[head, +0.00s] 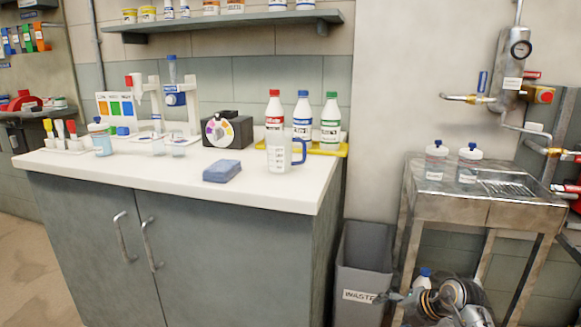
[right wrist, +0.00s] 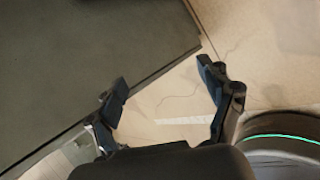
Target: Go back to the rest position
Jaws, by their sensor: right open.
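My right gripper (right wrist: 163,90) is open and empty in the right wrist view. Its two dark fingers stand apart over the floor, beside a grey-green panel edge. In the head view, part of my right arm shows low at the bottom right, in front of the metal stand and beside the waste bin. My left gripper and left arm are not in view.
A cabinet with a white counter (head: 180,172) holds a blue sponge (head: 222,171), a measuring jug (head: 280,155) and several bottles. A grey waste bin (head: 363,260) stands between it and a metal stand (head: 485,208) with two jars. Floor (head: 25,250) is clear at left.

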